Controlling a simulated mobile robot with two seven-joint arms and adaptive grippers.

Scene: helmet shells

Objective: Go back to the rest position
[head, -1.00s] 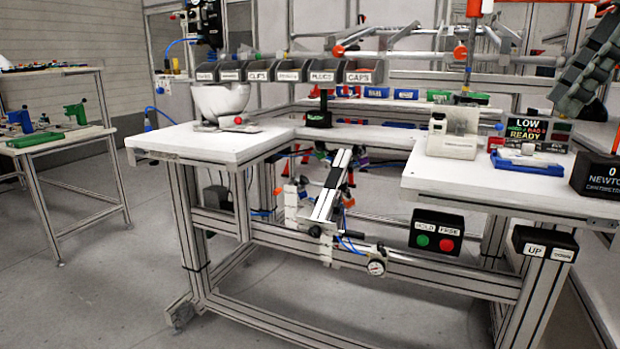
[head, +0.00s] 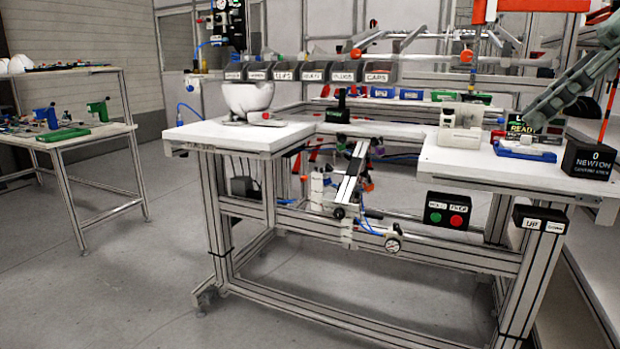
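My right gripper (head: 545,112) comes in from the upper right edge in the head view as a long grey-green shape. Its tip overlaps the small READY display (head: 522,135) and lies above the white table. I see nothing held at its tip, but its fingers are seen edge-on, so whether they are apart is unclear. My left gripper is not in view. A white helmet shell (head: 248,97) rests bowl-like on the left part of the workbench (head: 210,136), far from the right gripper.
Labelled bins (head: 312,72) line the bench back. A white fixture (head: 459,128), a blue tray (head: 524,152) and a black NEWTON box (head: 587,160) stand at right. A HOLD/FREE button box (head: 447,211) hangs below. A side table (head: 80,138) stands left; open floor (head: 110,285) lies in front.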

